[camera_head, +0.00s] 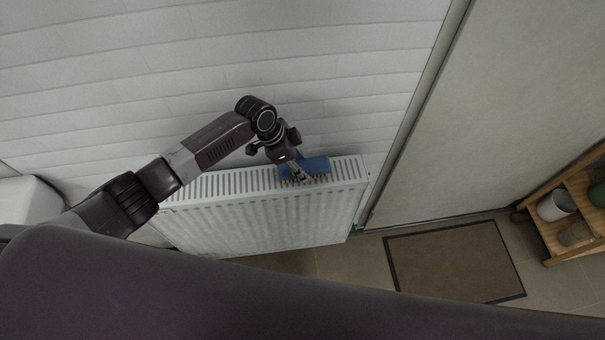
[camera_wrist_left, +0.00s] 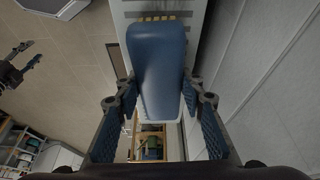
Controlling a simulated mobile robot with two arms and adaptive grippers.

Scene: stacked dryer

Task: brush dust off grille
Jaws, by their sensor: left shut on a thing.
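My left gripper (camera_head: 298,174) is shut on a blue brush (camera_head: 317,165) at the right part of the radiator's top. The brush's blue body (camera_wrist_left: 157,70) fills the middle of the left wrist view between my fingers. Its yellowish bristles show at the body's far end there, and below the body in the head view. The white radiator has a slotted top grille (camera_head: 232,183). The bristles appear at the grille, but I cannot tell whether they touch it. I cannot make out dust on the slats. My right gripper (camera_wrist_left: 18,62) shows at the left of the left wrist view, with its fingers apart.
A white panelled wall (camera_head: 340,50) stands behind the radiator. A door or panel (camera_head: 500,110) is to its right. A brown mat (camera_head: 455,262) lies on the tiled floor. A wooden shelf (camera_head: 548,228) with pots stands at the far right.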

